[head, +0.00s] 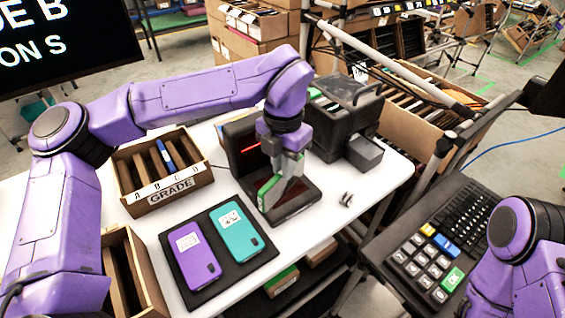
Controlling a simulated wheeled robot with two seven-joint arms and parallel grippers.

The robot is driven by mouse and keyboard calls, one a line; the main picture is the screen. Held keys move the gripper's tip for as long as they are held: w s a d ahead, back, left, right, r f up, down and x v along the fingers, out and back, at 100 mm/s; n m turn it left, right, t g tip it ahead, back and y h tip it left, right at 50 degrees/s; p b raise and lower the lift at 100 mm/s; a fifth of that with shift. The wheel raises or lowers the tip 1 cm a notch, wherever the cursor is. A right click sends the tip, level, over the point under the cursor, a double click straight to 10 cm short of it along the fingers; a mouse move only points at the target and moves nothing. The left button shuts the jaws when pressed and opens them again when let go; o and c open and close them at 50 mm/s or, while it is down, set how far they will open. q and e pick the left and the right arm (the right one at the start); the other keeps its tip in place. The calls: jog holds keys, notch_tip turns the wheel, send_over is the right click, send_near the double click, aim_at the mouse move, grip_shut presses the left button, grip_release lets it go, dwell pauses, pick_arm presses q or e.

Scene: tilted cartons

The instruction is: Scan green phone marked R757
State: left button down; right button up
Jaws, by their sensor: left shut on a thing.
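My left gripper (284,186) is shut on a green phone (267,194) and holds it on edge, tilted, over the base of a black scanner (304,203). A red light line shows on the scanner's upright part behind the gripper. The gripper hides much of the phone, and no mark can be read on it. I cannot tell whether the phone touches the scanner base. My right arm comes in at the lower right, and its gripper is out of view.
A black mat (258,262) bears a purple phone (193,254) and a teal phone (237,230). A carton labelled GRADE (165,190) stands left of the scanner, another carton (147,275) at the lower left. A black printer-like machine (343,112) stands behind. A keypad (432,255) is at right.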

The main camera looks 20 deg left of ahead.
pick_arm(q)
jog(key=shift+w, duration=0.15)
notch_tip(320, 180, up, 5)
jog(key=p, duration=0.4)
jog(key=shift+r+p, duration=0.1)
jog(key=shift+p, duration=0.25)
